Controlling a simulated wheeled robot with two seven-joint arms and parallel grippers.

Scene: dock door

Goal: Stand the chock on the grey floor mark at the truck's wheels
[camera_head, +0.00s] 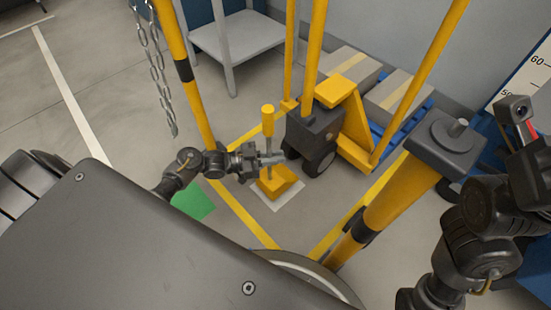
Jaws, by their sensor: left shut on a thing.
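The chock (278,182) is a yellow wedge with an upright grey post and a yellow knob (268,121) on top. My left gripper (270,158) is shut on the post, between knob and wedge. The wedge appears upright over the light grey floor mark (290,202), whose front part shows. I cannot tell whether it touches the floor. The yellow and dark truck (318,128) stands just behind and right, its black wheel (320,160) close to the chock. My right arm is at the right edge; its gripper fingers do not show.
Yellow posts (417,190) and a hanging chain (157,75) stand around the spot. Yellow floor lines (240,207) border it. A green floor patch (193,203) lies to the left. Boxes (398,92) on a blue pallet and a grey shelf stand (237,38) are behind.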

